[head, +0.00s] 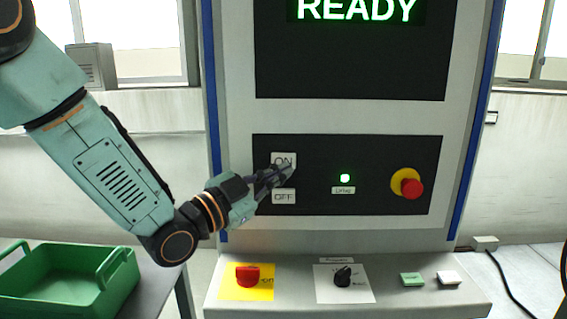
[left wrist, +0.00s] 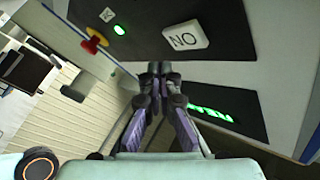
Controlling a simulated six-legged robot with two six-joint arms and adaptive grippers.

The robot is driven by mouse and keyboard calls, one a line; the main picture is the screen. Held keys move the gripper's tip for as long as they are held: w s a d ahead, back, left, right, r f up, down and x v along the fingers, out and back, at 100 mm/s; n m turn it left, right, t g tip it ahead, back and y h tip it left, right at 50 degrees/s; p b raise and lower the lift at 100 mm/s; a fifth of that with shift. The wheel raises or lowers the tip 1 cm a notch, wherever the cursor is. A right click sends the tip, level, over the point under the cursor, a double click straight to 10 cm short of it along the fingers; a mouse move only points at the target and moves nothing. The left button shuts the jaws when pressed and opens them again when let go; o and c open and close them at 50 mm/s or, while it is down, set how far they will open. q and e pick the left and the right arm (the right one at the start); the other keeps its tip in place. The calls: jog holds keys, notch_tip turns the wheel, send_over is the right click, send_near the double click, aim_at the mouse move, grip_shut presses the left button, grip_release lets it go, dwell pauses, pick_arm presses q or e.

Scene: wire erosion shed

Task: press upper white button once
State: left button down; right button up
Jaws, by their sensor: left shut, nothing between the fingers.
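The upper white button (head: 283,159), marked ON, sits on the machine's black control panel (head: 320,200). The lower white button (head: 284,197), marked OFF, is below it. My left gripper (head: 290,167) is shut and empty. In the head view its tips overlap the ON button's lower right part. In the left wrist view the shut fingertips (left wrist: 160,68) appear just beside the ON button (left wrist: 186,38), whose face is clear there. I cannot tell whether they touch it. My right gripper is not in view.
A red emergency knob (head: 410,187) on a yellow base and a lit green lamp (head: 345,178) are to the right on the panel. The screen (head: 350,65) reads READY. A red rotary switch (head: 248,276) and black knob (head: 343,276) are below. A green crate (head: 70,290) stands left.

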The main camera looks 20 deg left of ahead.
pick_arm(q)
jog(key=shift+s+d, duration=0.2)
jog(key=shift+s, duration=0.5)
jog(key=shift+s+d, duration=0.2)
jog(key=shift+s, duration=0.5)
